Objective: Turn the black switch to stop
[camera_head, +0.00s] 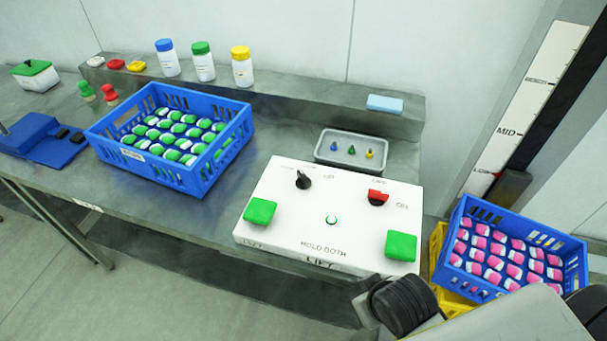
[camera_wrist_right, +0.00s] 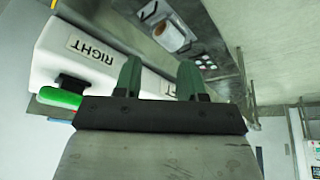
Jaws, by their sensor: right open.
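The black switch (camera_head: 303,180) is a knob at the upper left of the white control box (camera_head: 300,222) in the head view. Its pointer tilts to the upper left; the small labels around it are too blurred to read. In the right wrist view the side of the white box (camera_wrist_right: 110,45) carries a "RIGHT" label, and a green button (camera_wrist_right: 60,98) shows at its edge. My right gripper (camera_wrist_right: 163,72) is open and empty beside the box, its two green fingers apart. In the head view my right arm is at the lower right, its fingers hidden. My left gripper is not in view.
The box also has a red switch (camera_head: 378,198) and green buttons (camera_head: 260,211) (camera_head: 400,246). A grey tray (camera_head: 326,156) sits behind it. A blue crate of green-and-white items (camera_head: 205,188) stands left; another blue crate (camera_head: 575,255) with pink-and-white items stands right.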

